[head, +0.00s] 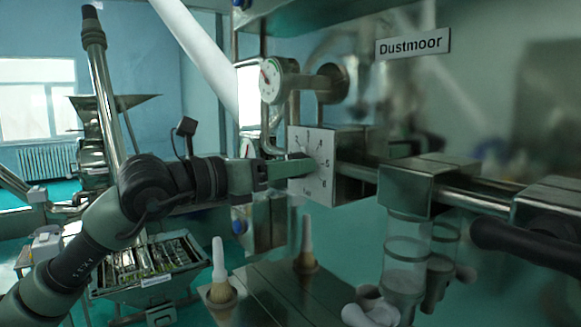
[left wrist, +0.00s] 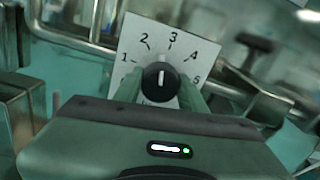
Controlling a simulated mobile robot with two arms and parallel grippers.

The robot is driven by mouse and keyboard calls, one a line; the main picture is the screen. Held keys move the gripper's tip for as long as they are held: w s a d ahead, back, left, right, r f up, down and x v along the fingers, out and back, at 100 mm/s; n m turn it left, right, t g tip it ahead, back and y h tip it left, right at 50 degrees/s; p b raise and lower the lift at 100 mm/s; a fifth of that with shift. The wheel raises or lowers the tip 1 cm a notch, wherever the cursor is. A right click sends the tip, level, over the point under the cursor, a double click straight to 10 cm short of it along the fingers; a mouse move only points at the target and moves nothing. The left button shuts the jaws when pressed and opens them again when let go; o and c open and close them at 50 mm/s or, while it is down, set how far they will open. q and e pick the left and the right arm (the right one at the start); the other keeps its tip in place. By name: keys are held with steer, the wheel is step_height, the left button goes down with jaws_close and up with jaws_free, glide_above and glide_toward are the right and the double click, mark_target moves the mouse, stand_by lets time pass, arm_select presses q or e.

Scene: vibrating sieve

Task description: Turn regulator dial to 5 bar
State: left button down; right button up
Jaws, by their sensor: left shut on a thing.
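The regulator dial is a black round knob (left wrist: 160,84) with a white pointer line, on a square white plate (head: 325,155) marked with numbers and "bar". In the left wrist view the line points between 2 and 3, and the plate (left wrist: 133,45) appears tilted. My left gripper (head: 300,168) reaches in from the left to the front of the plate. In the left wrist view its green fingers (left wrist: 160,95) stand on both sides of the knob and are shut on it. The fingers partly hide the plate's lower part. My right gripper is not in view.
A round pressure gauge (head: 271,81) sits on pipework above the dial. A horizontal metal pipe (head: 475,197) with clear cylinders (head: 407,250) below runs to the right. Two brushes with white handles (head: 218,262) stand on the metal surface below. A "Dustmoor" sign (head: 413,44) is above.

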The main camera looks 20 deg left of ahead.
arm_select(q)
steer(key=m+b, duration=0.2)
steer(key=m, duration=0.1)
steer(key=shift+f+m, duration=0.15)
steer(key=shift+m, duration=0.15)
steer(key=m+b, duration=0.2)
steer(key=m, duration=0.2)
steer(key=m+b, duration=0.1)
steer(key=m, duration=0.5)
steer(key=shift+b, duration=0.4)
steer(key=m, duration=0.4)
steer(key=shift+m+b, duration=0.3)
steer(key=c, duration=0.8)
jaws_free()
